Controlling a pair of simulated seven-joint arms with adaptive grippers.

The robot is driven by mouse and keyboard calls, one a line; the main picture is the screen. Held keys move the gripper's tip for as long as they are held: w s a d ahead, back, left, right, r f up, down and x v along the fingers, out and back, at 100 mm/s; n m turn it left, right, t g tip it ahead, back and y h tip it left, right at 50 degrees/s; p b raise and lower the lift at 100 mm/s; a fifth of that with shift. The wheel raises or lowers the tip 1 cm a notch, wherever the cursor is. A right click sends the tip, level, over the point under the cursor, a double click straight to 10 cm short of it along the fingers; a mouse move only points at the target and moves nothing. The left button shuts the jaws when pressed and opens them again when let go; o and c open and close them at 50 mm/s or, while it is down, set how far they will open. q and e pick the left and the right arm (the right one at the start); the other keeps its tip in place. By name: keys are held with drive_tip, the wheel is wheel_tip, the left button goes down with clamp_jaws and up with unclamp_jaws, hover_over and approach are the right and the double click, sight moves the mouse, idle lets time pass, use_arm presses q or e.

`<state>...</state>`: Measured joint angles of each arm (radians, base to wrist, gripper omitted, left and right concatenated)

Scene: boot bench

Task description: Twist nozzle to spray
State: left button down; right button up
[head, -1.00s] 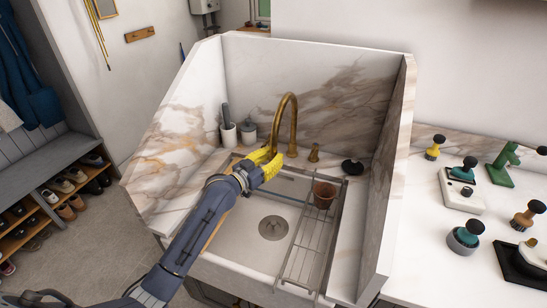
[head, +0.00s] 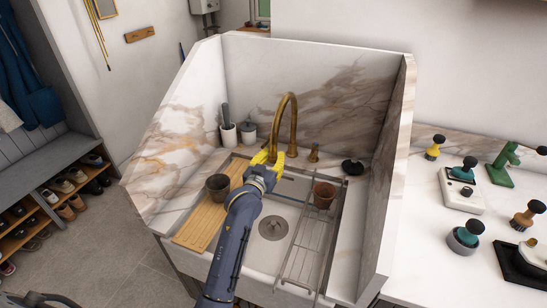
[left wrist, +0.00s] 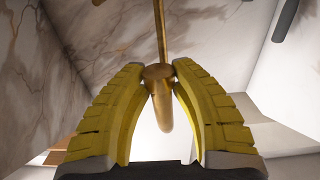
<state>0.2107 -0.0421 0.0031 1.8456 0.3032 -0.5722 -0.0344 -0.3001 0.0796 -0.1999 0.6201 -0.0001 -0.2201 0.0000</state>
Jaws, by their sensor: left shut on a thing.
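The brass faucet (head: 292,112) rises at the back of the sink, and its arched spout comes down toward my left gripper (head: 270,156). In the left wrist view, the yellow fingers of my left gripper (left wrist: 159,82) are closed in on both sides of the brass nozzle (left wrist: 158,72), with their tips against it. The round rim of the nozzle and a brass part beyond it show between the fingers. In the head view the fingers mostly hide the nozzle. My right gripper is in neither view.
The sink has a wooden board (head: 199,222) with a dark pot (head: 218,187) at left. A wire rack (head: 305,245) with a terracotta pot (head: 324,195) is at right. Marble walls (head: 392,170) close in the sides and back. A brass knob (head: 314,153) stands right of the faucet.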

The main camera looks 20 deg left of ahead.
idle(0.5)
use_arm(q)
drive_tip(key=c, duration=1.1)
unclamp_jaws()
drive_tip(key=shift+s, duration=0.1)
drive_tip(key=s, duration=1.1)
drive_tip(key=shift+s+a, duration=0.4)
drive_tip(key=shift+o, duration=0.2)
